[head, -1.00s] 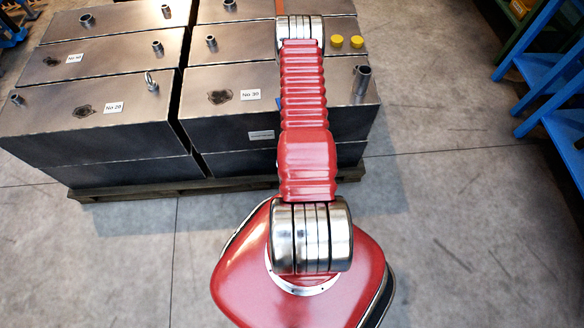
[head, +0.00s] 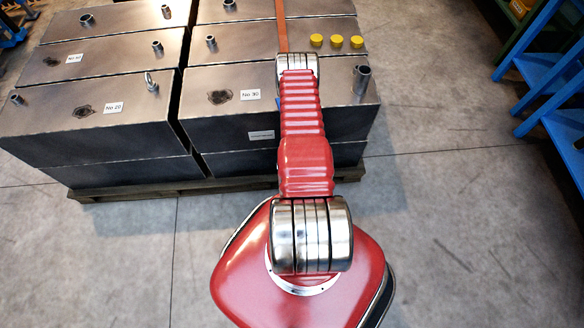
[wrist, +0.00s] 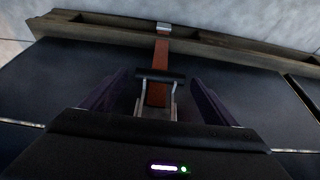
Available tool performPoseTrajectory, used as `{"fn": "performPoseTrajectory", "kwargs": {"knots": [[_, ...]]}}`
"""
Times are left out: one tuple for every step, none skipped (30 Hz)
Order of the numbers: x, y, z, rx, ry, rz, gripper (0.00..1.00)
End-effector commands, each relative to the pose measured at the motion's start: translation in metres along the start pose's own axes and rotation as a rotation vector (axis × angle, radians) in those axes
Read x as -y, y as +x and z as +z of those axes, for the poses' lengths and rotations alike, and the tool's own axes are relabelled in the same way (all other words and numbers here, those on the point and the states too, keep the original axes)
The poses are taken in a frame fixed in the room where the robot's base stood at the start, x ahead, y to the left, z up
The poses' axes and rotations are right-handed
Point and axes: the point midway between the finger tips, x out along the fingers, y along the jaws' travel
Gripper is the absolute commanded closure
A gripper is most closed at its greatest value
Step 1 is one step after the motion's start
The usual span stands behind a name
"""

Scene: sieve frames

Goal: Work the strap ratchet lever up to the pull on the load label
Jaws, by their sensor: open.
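In the wrist view, the strap ratchet lever (wrist: 160,75) shows as a black cross bar on two bright metal side arms. My gripper (wrist: 158,82) is open, with one dark finger on each side of the lever. The fingers look apart from it. The orange strap (wrist: 162,48) runs from behind the lever to a metal end piece (wrist: 163,28) at the wooden pallet edge. In the head view, the strap (head: 281,25) crosses the tank tops, and my arm hides the gripper and lever. A small white label (head: 261,135) is on the tank front; its text is unreadable.
Dark steel tanks (head: 240,155) stand stacked on a wooden pallet (head: 140,192). Pipe stubs, a lifting eye (head: 151,82) and yellow caps (head: 337,41) stick up from the tops. Blue racks (head: 550,65) stand at the right. The floor in front is clear.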

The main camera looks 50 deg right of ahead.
Motion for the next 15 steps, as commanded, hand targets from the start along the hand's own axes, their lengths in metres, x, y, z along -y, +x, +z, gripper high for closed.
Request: {"fn": "performPoseTrajectory", "kwargs": {"knots": [[0.0001, 0.0024, 0.0001, 0.000, 0.000, 0.000, 0.19], [0.0001, 0.0033, 0.0000, 0.000, 0.000, 0.000, 0.19], [0.0001, 0.0040, 0.0001, 0.000, 0.000, 0.000, 0.19], [0.0001, 0.0043, 0.0001, 0.000, 0.000, 0.000, 0.19], [0.0001, 0.0044, 0.0001, 0.000, 0.000, 0.000, 0.19], [0.0001, 0.0044, 0.0001, 0.000, 0.000, 0.000, 0.19], [0.0001, 0.0043, 0.0000, 0.000, 0.000, 0.000, 0.19], [0.0001, 0.0042, 0.0000, 0.000, 0.000, 0.000, 0.19], [0.0001, 0.0042, 0.0000, 0.000, 0.000, 0.000, 0.19], [0.0000, 0.0042, 0.0000, 0.000, 0.000, 0.000, 0.19], [0.0000, 0.0041, 0.0000, 0.000, 0.000, 0.000, 0.19], [0.0000, 0.0041, 0.0000, 0.000, 0.000, 0.000, 0.22], [0.0000, 0.0041, 0.0000, 0.000, 0.000, 0.000, 0.24], [0.0000, 0.0041, 0.0000, 0.000, 0.000, 0.000, 0.27], [0.0000, 0.0040, 0.0000, 0.000, 0.000, 0.000, 0.29]]}}
